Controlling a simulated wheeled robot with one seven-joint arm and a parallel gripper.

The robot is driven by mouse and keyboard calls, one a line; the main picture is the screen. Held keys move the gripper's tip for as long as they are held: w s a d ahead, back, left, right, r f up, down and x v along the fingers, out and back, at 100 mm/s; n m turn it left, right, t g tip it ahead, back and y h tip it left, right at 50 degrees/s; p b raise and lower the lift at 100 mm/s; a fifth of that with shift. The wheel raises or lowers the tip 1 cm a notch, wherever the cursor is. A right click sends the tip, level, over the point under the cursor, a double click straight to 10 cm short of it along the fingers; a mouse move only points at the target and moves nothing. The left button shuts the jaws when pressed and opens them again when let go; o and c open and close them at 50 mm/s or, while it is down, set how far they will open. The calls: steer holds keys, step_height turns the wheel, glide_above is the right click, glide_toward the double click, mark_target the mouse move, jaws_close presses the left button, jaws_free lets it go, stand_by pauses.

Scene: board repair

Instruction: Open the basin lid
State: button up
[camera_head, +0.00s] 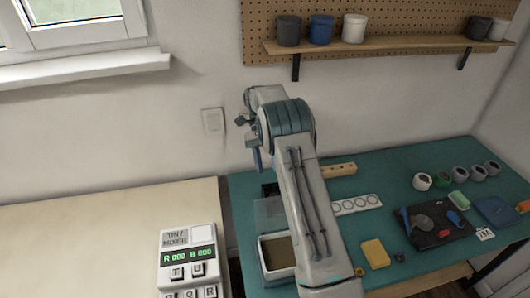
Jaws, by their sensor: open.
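My gripper (250,142) is small in the picture, at the left of my raised arm, in front of the wall and above the back left of the teal table. It is open, and I see nothing between its fingers. A white-rimmed rectangular basin (263,269) stands at the table's left front, with a brown surface inside its rim. My arm hides its right side. A grey-teal flat panel (267,213) shows just behind it; I cannot tell whether this is the lid. My gripper is apart from both.
A white strip with circles (357,204), a wooden block (339,170) and a yellow sponge-like block (375,253) lie right of my arm. A dark mat (436,232) with tools and several small pots lie further right. A shelf (390,42) hangs above. A keypad device (188,262) sits left.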

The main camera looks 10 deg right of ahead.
steer(key=p+v, duration=0.4)
steer(key=p, duration=0.1)
stand_by(0.8)
